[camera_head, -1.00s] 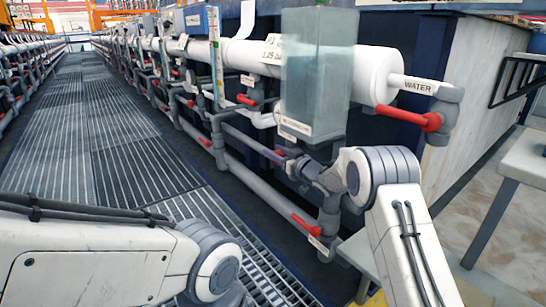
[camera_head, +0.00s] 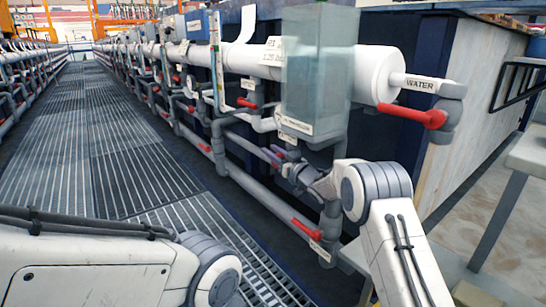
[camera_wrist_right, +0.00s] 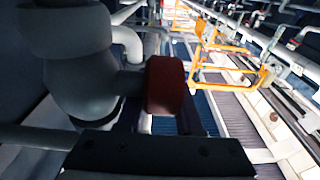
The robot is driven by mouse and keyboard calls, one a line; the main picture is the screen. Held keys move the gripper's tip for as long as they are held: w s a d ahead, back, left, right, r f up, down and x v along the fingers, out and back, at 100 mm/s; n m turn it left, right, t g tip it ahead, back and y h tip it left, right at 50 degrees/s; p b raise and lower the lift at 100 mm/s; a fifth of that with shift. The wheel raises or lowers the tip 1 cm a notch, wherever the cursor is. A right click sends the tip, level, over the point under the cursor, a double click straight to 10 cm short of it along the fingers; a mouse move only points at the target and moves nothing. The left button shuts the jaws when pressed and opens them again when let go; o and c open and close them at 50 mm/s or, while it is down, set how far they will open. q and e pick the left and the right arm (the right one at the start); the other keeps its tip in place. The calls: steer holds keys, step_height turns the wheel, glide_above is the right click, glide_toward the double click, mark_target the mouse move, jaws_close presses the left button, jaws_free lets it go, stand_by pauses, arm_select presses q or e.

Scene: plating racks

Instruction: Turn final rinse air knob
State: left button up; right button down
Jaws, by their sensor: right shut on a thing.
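A red valve knob (camera_head: 270,156) sits on the grey pipework below the clear tank, left of my right forearm. My right gripper (camera_head: 290,168) is at this knob and is small and partly hidden among the pipes. In the right wrist view a red knob (camera_wrist_right: 165,85) on a grey valve body (camera_wrist_right: 85,70) stands just beyond the dark gripper (camera_wrist_right: 155,150). My right gripper is shut on the red knob; the fingertips themselves are hard to make out. My left arm shows at lower left, but its gripper is out of view.
A clear tank (camera_head: 318,75) and a white pipe with a WATER label (camera_head: 420,84) are above. Other red handles (camera_head: 413,115) (camera_head: 307,230) are close by. The grated walkway (camera_head: 120,160) is clear. A grey-white table (camera_head: 530,155) stands at right.

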mark_target(282, 157)
steer(key=shift+s+d+r+t+y+b, duration=0.15)
steer(key=shift+t+y+b, duration=0.2)
steer(key=shift+t, duration=0.25)
steer(key=c, duration=0.8)
jaws_free()
steer(key=shift+c, duration=0.2)
arm_select(q)
steer(key=shift+f, duration=0.65)
arm_select(e)
steer(key=shift+s+d+p, duration=0.15)
steer(key=shift+p, duration=0.2)
steer(key=p+v, duration=0.3)
steer(key=v, duration=0.3)
steer(key=shift+p, duration=0.3)
arm_select(q)
steer(key=shift+r, duration=2.15)
arm_select(e)
steer(key=shift+s+d+f, duration=0.25)
steer(key=shift+s+d, duration=0.05)
steer(key=shift+s, duration=0.1)
